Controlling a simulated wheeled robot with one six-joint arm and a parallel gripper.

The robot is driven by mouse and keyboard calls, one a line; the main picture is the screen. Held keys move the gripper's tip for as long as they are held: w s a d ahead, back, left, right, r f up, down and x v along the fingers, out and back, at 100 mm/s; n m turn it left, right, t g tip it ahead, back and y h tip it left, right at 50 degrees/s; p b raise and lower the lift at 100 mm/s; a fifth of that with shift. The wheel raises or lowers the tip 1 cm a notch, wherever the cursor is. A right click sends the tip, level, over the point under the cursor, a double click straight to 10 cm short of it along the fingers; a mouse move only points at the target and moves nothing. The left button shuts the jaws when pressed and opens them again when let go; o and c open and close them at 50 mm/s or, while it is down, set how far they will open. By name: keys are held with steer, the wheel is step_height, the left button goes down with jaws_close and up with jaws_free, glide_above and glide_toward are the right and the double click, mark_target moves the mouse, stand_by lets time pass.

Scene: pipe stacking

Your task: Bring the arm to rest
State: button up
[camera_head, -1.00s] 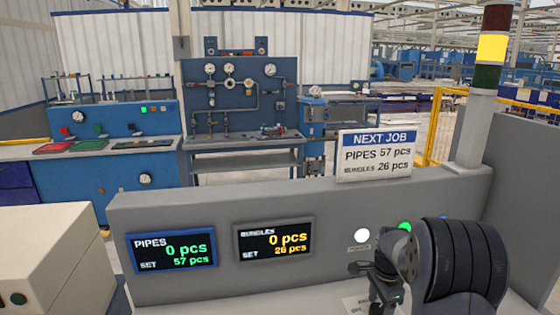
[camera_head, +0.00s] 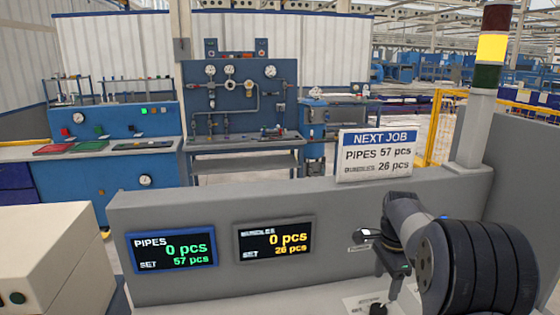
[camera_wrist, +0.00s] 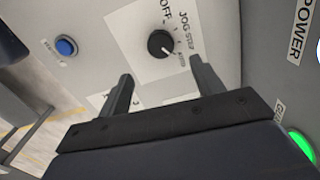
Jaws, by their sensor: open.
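My gripper (camera_head: 392,282) is at the lower right of the head view, above the console panel, and the arm partly hides it. In the wrist view my gripper (camera_wrist: 160,70) shows two dark fingers spread apart with nothing between them. Past the fingertips is a black rotary knob (camera_wrist: 161,43) on a white plate marked OFF, JOG and STEP. The knob (camera_head: 378,309) also shows at the bottom edge of the head view, below the gripper. The fingers look apart from it.
A grey console wall carries a PIPES display (camera_head: 172,250), a BUNDLES display (camera_head: 274,241) and a NEXT JOB sign (camera_head: 377,155). A signal tower (camera_head: 484,90) glows yellow at right. The wrist view shows a blue button (camera_wrist: 66,46) and a lit green button (camera_wrist: 302,145).

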mark_target(378, 308)
step_height(378, 308, down, 9)
steer(key=shift+r+p, duration=0.1)
steer(key=shift+p, duration=0.25)
steer(key=shift+w+f+n, duration=0.1)
steer(key=shift+f+n, duration=0.15)
steer(key=shift+n, duration=0.05)
steer(key=n, duration=0.6)
steer(key=n+p, duration=0.1)
steer(key=n, duration=0.4)
steer(key=shift+n, duration=0.3)
steer(key=n+p, duration=0.1)
steer(key=n, duration=0.4)
steer(key=shift+a+r, duration=0.1)
steer(key=n+p, duration=0.1)
steer(key=n, duration=0.4)
steer(key=shift+n+p, duration=0.4)
